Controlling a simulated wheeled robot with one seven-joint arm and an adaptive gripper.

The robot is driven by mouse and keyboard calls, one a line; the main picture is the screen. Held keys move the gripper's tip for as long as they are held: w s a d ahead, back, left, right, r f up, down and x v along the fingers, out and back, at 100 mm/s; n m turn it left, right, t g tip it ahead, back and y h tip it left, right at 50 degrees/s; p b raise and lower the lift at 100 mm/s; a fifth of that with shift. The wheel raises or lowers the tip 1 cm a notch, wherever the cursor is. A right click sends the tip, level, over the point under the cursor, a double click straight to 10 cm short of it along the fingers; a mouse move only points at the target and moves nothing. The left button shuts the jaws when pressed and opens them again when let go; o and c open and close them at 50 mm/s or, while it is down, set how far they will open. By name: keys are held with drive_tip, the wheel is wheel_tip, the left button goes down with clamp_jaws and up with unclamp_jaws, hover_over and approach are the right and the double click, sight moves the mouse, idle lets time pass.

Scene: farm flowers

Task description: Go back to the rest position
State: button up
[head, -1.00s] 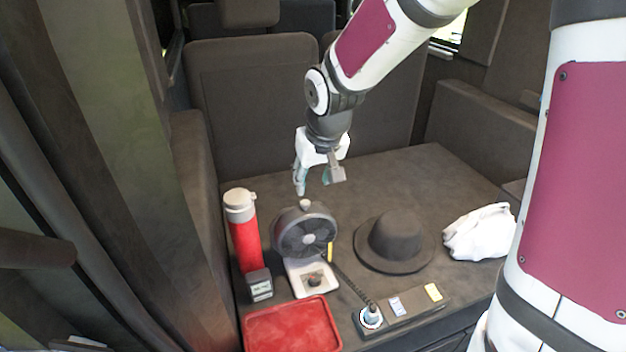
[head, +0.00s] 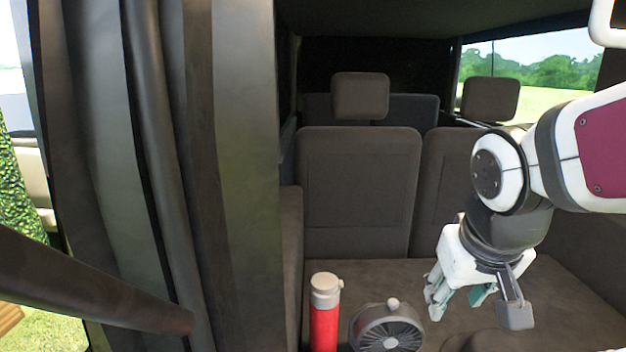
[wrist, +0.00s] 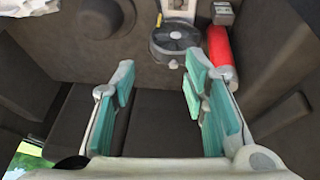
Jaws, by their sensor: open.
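My gripper (head: 474,306) is open and empty in the head view, hanging from my arm above the dark cargo floor, to the right of the fan. In the wrist view the teal pads of my gripper (wrist: 160,100) stand wide apart with nothing between them. The floor and seat backs lie beyond them. The pads touch no object.
A red flask with a white lid (head: 325,315) stands beside a round grey fan (head: 388,330); the wrist view also shows the flask (wrist: 220,55). A dark hat (wrist: 100,18) and a white cloth (wrist: 30,7) lie nearby. Seat backs (head: 360,190) stand behind.

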drive_tip(key=s+r+y, duration=0.1)
drive_tip(key=s, duration=1)
drive_tip(key=shift+s+a+r, duration=0.15)
drive_tip(key=shift+a+r, duration=0.1)
drive_tip(key=shift+a, duration=0.05)
drive_tip(key=shift+d, duration=0.15)
idle(1.4)
